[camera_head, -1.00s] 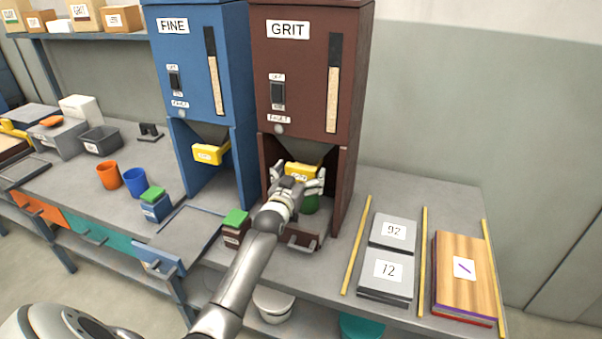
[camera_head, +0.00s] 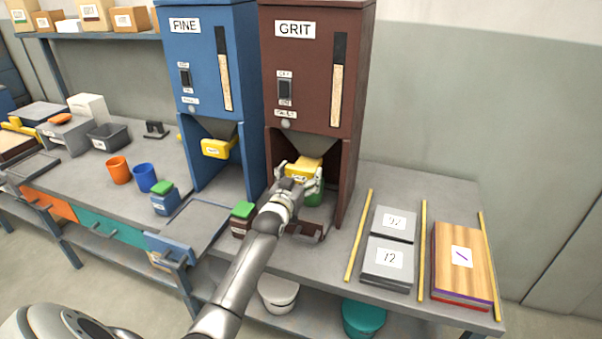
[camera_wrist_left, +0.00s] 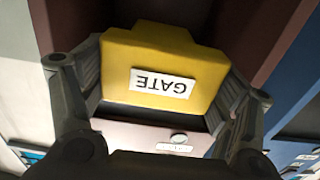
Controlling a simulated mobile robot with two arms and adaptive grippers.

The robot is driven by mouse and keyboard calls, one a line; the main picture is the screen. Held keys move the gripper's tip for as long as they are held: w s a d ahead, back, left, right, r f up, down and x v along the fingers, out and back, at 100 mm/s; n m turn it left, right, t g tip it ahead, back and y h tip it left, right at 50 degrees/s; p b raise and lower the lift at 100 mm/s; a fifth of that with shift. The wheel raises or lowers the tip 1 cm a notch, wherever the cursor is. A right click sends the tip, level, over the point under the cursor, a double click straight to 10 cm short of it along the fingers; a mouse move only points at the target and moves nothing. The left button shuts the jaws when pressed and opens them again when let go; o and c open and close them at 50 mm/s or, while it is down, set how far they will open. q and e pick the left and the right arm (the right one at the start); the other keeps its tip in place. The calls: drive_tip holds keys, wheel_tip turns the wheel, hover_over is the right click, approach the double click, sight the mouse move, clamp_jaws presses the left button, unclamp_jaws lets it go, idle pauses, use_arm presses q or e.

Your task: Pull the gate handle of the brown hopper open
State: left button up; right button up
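The brown hopper (camera_head: 312,70), labelled GRIT, stands on the bench right of the blue one. Its yellow gate handle (camera_head: 309,163) sticks out under the chute toward me. My left gripper (camera_head: 300,177) is at the handle, with one finger on each side of it. In the left wrist view the handle (camera_wrist_left: 165,60), with an upside-down GATE label, fills the space between the fingers, which appear to press on its sides. A green container (camera_head: 315,196) stands below, partly hidden by the gripper. My right gripper is not in view.
The blue hopper (camera_head: 212,60), labelled FINE, stands close on the left with its own yellow handle (camera_head: 216,148). A dark jar with a green lid (camera_head: 242,217) is beside my forearm. Grey plates (camera_head: 388,262) and a wooden board (camera_head: 463,262) lie to the right.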

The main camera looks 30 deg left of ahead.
use_arm(q)
drive_tip(key=shift+f, duration=0.2)
drive_tip(key=o, duration=1.1)
drive_tip(key=shift+o, duration=1.3)
drive_tip(key=shift+r, duration=0.1)
drive_tip(key=v, duration=1.2)
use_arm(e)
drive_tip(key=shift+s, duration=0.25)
use_arm(q)
drive_tip(key=shift+s, duration=0.1)
